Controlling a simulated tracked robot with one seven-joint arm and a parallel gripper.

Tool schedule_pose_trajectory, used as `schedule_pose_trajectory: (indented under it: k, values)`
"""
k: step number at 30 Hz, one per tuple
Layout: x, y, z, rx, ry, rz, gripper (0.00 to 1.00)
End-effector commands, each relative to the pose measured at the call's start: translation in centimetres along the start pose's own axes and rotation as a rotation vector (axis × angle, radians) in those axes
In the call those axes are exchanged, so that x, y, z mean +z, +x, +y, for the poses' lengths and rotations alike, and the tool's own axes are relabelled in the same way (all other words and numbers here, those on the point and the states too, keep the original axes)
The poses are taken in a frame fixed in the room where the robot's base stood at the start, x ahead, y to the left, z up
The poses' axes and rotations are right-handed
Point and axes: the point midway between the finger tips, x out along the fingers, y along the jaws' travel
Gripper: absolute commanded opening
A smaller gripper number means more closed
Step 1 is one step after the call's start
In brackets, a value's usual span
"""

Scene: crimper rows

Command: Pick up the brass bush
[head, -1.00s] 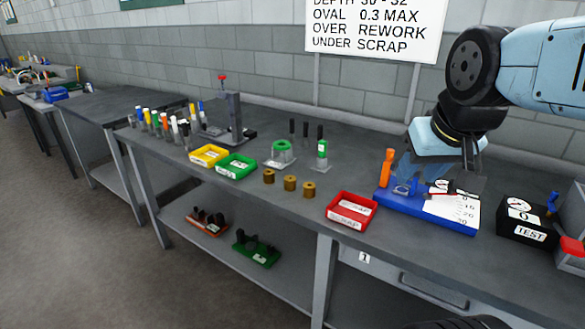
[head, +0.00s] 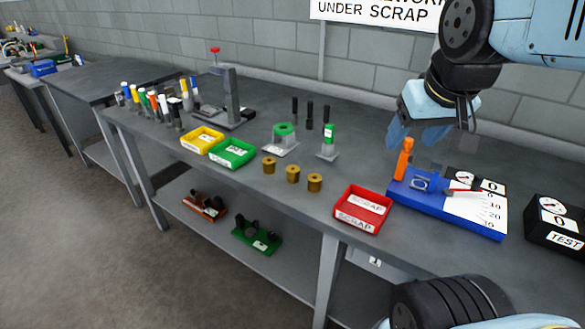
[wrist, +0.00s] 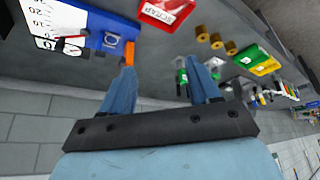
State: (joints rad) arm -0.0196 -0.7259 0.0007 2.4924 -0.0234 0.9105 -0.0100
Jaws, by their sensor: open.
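Three brass bushes stand upright in a short row on the bench: a left one (head: 269,165), a middle one (head: 293,174) and a right one (head: 315,183). They look alike, and I cannot tell which one is meant. They also show at the top of the wrist view (wrist: 216,41). My gripper (head: 415,137) is open and empty, raised behind the blue gauge base, to the right of the bushes and apart from them. In the wrist view its two pale blue fingers (wrist: 158,68) are spread, with nothing between them.
A red scrap tray (head: 363,208) is right of the bushes, a green tray (head: 232,153) and yellow tray (head: 202,140) left. Behind stand a green-topped fixture (head: 282,140) and dark pins (head: 310,115). A blue gauge base (head: 430,205) with an orange handle (head: 404,158) is near my gripper.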

Motion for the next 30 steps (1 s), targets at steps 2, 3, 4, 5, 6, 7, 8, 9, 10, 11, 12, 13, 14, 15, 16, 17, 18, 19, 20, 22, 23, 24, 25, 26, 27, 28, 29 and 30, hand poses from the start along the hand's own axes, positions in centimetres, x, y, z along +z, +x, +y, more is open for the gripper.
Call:
schedule_pose_trajectory:
  k: [2, 3, 4, 5, 6, 7, 8, 9, 10, 11, 12, 13, 14, 15, 16, 17, 18, 19, 20, 22, 23, 24, 25, 26, 27, 28, 29, 30]
  values:
    - [-0.4, 0.8, -0.4, 0.012, -0.063, -0.045, 0.69]
    - [-0.6, 1.3, -0.8, 0.022, -0.104, -0.071, 0.72]
    - [-0.8, 1.8, -1.0, 0.029, -0.140, -0.093, 0.72]
    - [-1.0, 2.2, -1.1, 0.038, -0.178, -0.116, 0.72]
    - [-1.3, 2.8, -1.3, 0.051, -0.233, -0.148, 0.72]
    - [-1.6, 3.2, -1.4, 0.061, -0.274, -0.171, 0.72]
    - [-1.8, 3.7, -1.6, 0.070, -0.316, -0.195, 0.72]
    - [-2.1, 4.3, -1.9, 0.084, -0.373, -0.226, 0.72]
    - [-2.3, 4.8, -2.0, 0.095, -0.414, -0.249, 0.72]
    - [-2.6, 5.3, -2.2, 0.105, -0.457, -0.270, 0.72]
    - [-2.9, 5.9, -2.5, 0.120, -0.515, -0.299, 0.72]
    - [-3.2, 6.3, -2.8, 0.130, -0.556, -0.320, 0.72]
    - [-3.4, 6.8, -3.1, 0.141, -0.600, -0.341, 0.72]
    - [-3.7, 7.5, -3.4, 0.157, -0.658, -0.369, 0.72]
    - [-4.0, 7.9, -3.7, 0.169, -0.702, -0.389, 0.72]
    - [-4.3, 8.4, -4.1, 0.180, -0.744, -0.407, 0.72]
    - [-4.6, 9.0, -4.5, 0.197, -0.803, -0.433, 0.72]
    - [-4.8, 9.5, -4.8, 0.209, -0.847, -0.453, 0.72]
    - [-5.1, 10.0, -5.2, 0.222, -0.892, -0.471, 0.72]
    - [-5.7, 11.2, -6.2, 0.253, -0.995, -0.512, 0.72]
    - [-6.0, 11.6, -6.7, 0.267, -1.038, -0.529, 0.72]
    - [-6.3, 12.3, -7.3, 0.286, -1.098, -0.551, 0.72]
    - [-6.5, 12.8, -7.8, 0.301, -1.144, -0.567, 0.72]
    - [-6.8, 13.3, -8.3, 0.315, -1.187, -0.583, 0.72]
    - [-7.0, 14.0, -9.1, 0.336, -1.246, -0.603, 0.72]
    - [-7.2, 14.5, -9.7, 0.352, -1.292, -0.618, 0.72]
    - [-7.5, 15.0, -10.3, 0.368, -1.336, -0.633, 0.72]
    - [-7.7, 15.7, -11.1, 0.390, -1.396, -0.650, 0.72]
